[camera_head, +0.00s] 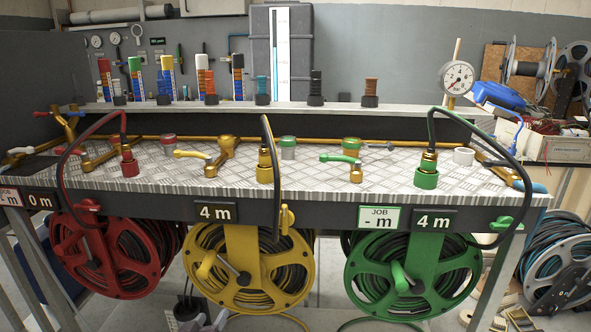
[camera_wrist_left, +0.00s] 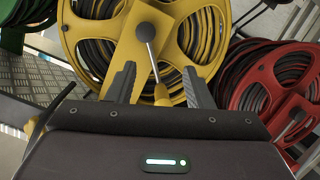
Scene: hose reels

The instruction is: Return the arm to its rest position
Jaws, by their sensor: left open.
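My left gripper (camera_wrist_left: 158,85) is open in the left wrist view, its two dark fingers apart and nothing clamped between them. The yellow hose reel (camera_wrist_left: 190,45) is close in front of it. The reel's yellow crank handle (camera_wrist_left: 162,95) shows in the gap between the fingers; I cannot tell the depth between them. In the head view the yellow reel (camera_head: 196,285) hangs under the bench, its crank handle (camera_head: 205,265) to the left of its hub. My right gripper is in neither view.
A red reel (camera_head: 70,262) and a green reel (camera_head: 366,295) hang on either side of the yellow one. The metal bench (camera_head: 330,180) above carries valves and hose couplings. A gauge (camera_head: 457,77) stands at the back right. Hoses loop over the bench's front edge.

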